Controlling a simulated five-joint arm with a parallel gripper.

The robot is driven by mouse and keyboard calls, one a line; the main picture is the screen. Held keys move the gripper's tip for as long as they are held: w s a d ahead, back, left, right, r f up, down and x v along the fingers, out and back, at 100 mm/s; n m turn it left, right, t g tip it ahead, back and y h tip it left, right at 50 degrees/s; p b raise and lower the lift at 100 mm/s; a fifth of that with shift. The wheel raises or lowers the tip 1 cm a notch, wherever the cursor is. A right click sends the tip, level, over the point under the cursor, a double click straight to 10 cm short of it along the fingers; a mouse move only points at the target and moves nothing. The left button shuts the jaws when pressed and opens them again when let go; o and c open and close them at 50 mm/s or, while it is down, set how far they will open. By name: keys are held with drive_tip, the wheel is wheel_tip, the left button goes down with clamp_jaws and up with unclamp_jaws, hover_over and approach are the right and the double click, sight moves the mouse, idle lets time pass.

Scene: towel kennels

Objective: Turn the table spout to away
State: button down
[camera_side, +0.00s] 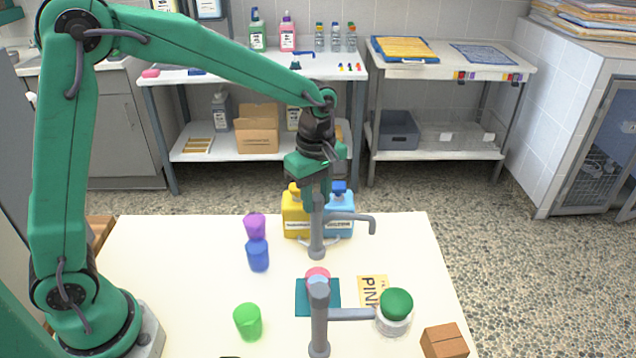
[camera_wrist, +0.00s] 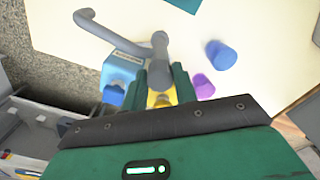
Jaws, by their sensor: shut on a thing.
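The grey table spout (camera_side: 348,217) stands at the table's back, an upright post with a side arm bent down at its end. In the side view the arm points right; it also shows in the wrist view (camera_wrist: 114,39), pointing to the upper left. My gripper (camera_side: 318,196) is above the post, pointing down. In the wrist view my gripper (camera_wrist: 160,78) has its green fingers on either side of the post and is shut on the spout. The fingers partly hide the post's top.
Yellow (camera_side: 292,222) and blue (camera_side: 342,226) bottles stand close behind the spout. Purple (camera_side: 255,226), blue (camera_side: 258,256) and green (camera_side: 248,322) cups stand left. A second grey post (camera_side: 319,330) reaches to a green-lidded jar (camera_side: 395,325). A brown box (camera_side: 444,341) sits front right.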

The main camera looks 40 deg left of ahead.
drive_tip(key=shift+n, duration=0.9)
drive_tip(key=c, duration=1.1)
unclamp_jaws()
drive_tip(key=shift+r, duration=0.15)
drive_tip(key=shift+r, duration=3.8)
